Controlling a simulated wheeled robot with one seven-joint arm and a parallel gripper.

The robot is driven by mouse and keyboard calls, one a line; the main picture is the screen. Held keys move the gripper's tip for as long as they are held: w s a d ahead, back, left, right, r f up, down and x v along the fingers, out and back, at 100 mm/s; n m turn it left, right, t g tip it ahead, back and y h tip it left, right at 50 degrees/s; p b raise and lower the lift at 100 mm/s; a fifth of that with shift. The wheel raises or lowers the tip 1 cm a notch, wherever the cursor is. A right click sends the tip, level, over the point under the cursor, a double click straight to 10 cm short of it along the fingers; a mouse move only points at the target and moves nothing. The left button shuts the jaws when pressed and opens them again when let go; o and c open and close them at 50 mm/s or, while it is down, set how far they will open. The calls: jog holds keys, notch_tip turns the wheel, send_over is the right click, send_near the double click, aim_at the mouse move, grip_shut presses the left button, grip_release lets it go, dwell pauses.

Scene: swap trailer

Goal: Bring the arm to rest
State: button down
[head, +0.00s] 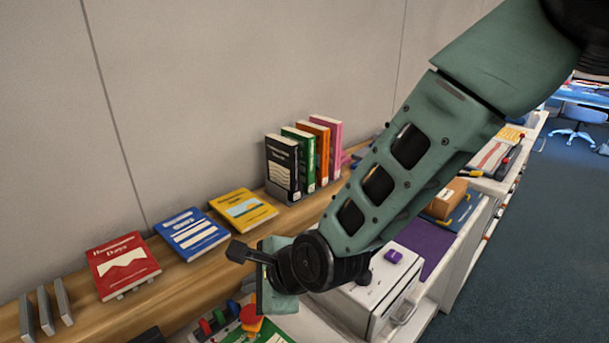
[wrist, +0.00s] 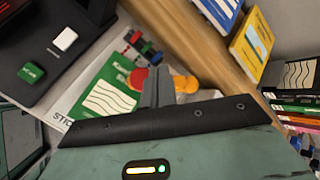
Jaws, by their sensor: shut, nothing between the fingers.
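My gripper (wrist: 157,72) shows in the wrist view with its grey fingers together and nothing between them. It is above a green card or book (wrist: 108,98) with white wavy lines, and red and orange round pieces show beside the fingers. In the head view my green arm reaches down from the upper right, bent at the wrist. Its hand hangs in front of the wooden shelf, over the white counter.
A red book (head: 122,265), a blue book (head: 191,233) and a yellow book (head: 243,209) lie along the wooden shelf. Several upright books (head: 283,168) stand farther along. A white box (head: 372,295) is close beneath the arm. Open carpeted floor (head: 520,230) lies to the right.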

jog(key=s+d+r+n+g+h, duration=0.1)
jog(key=s+d+r+n+h, duration=0.1)
jog(key=s+d+n, duration=0.3)
jog(key=s+d+r+n+g+h, duration=0.2)
jog(key=s+d+n, duration=0.4)
jog(key=d+n, duration=0.3)
jog(key=s+d+r+n+g+h, duration=0.1)
jog(key=s+d+r+n+h, duration=0.2)
jog(key=d+n, duration=0.5)
jog(key=s+d+r, duration=0.1)
jog(key=s+d, duration=0.1)
jog(key=d, duration=0.2)
jog(key=shift+s+d+r, duration=0.2)
jog(key=shift+s+d, duration=0.05)
jog(key=shift+d, duration=0.1)
